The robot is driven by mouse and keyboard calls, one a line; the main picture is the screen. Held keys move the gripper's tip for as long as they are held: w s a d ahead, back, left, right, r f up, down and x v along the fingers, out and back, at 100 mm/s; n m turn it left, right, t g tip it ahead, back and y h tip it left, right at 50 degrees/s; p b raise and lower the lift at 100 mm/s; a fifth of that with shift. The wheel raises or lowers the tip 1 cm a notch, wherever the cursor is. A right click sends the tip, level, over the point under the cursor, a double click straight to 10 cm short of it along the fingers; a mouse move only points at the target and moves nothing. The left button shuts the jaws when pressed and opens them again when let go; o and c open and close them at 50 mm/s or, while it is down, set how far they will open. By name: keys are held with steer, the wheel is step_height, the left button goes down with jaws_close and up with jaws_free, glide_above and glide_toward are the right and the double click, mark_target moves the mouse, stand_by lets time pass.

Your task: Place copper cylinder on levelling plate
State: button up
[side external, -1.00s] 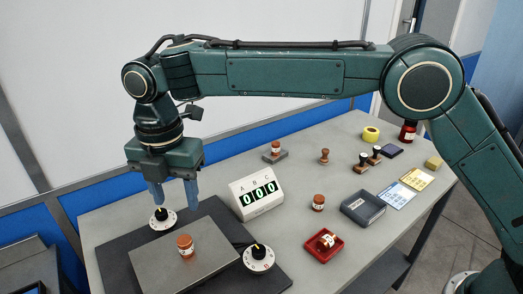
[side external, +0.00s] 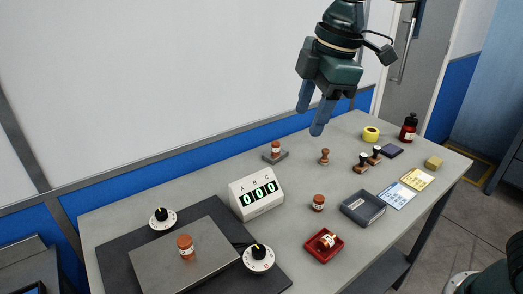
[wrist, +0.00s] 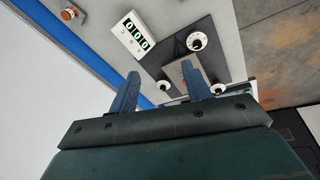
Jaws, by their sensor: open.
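A copper-coloured cylinder with a white label (side external: 186,247) stands upright on the flat grey metal plate (side external: 150,268) at front left. Similar cylinders stand on a small grey block at the back (side external: 275,148) and on the bare table (side external: 318,202); another lies tilted in a red tray (side external: 327,240). My gripper (side external: 311,119) is open and empty, raised above the back of the table, well clear of the plate. Its open fingers also show in the wrist view (wrist: 160,72). The plate is partly hidden behind a finger there.
Stamps (side external: 361,162), a grey tray (side external: 362,208), cards (side external: 397,195) and a red bottle (side external: 409,127) occupy the right side.

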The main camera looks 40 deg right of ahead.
steer(key=s+d+f+m+t, duration=0.1)
steer(key=s+d+f+m, duration=0.2)
steer(key=s+d+m, duration=0.4)
steer(key=s+d+f+m+t+h, duration=0.1)
steer(key=s+d+f+m+t, duration=0.1)
steer(key=s+d+m, duration=0.5)
steer(key=s+f, duration=0.1)
steer(key=s, duration=0.4)
steer(key=shift+s, duration=0.3)
